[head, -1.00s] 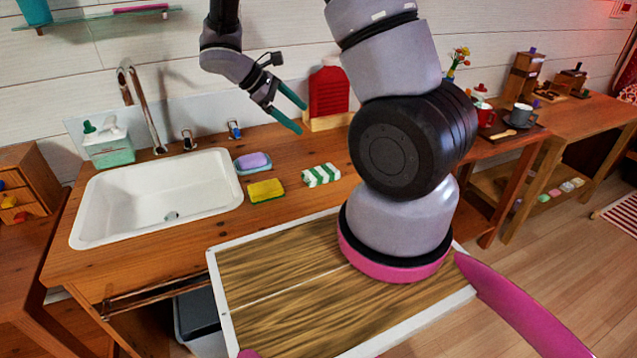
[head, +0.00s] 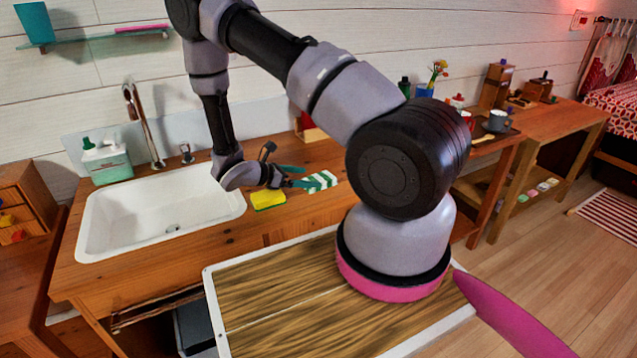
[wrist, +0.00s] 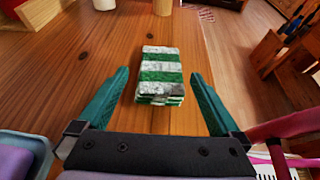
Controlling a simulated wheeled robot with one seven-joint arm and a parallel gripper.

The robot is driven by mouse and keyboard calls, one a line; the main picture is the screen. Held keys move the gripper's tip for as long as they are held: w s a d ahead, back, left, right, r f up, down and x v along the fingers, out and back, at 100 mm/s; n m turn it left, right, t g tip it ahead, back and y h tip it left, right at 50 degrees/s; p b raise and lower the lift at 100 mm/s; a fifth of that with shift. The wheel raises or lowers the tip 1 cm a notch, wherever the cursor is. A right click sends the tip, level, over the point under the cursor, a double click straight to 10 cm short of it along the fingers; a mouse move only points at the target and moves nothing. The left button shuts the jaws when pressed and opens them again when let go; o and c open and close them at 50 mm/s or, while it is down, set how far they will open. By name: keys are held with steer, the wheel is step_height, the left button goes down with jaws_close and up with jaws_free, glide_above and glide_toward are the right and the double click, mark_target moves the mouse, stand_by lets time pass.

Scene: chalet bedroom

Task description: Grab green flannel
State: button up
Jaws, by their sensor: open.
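The green flannel (wrist: 160,76) is a folded cloth with green and white stripes, lying on the wooden counter. In the wrist view it sits between and just ahead of the two teal fingers of my gripper (wrist: 158,98), with a gap on each side. My gripper is open and empty. In the head view my gripper (head: 297,176) is low over the counter beside the flannel (head: 322,182), and its fingers cover part of the cloth.
The yellow sponge (head: 268,199) lies left of the flannel, beside the white sink (head: 150,212). A lilac bar on a blue dish (wrist: 22,158) is at the wrist view's lower left.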

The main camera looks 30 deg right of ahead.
mark_target(319, 178)
steer(key=shift+x, duration=2.8)
steer(key=shift+s, duration=0.1)
steer(key=c, duration=1.2)
steer(key=shift+o, duration=0.2)
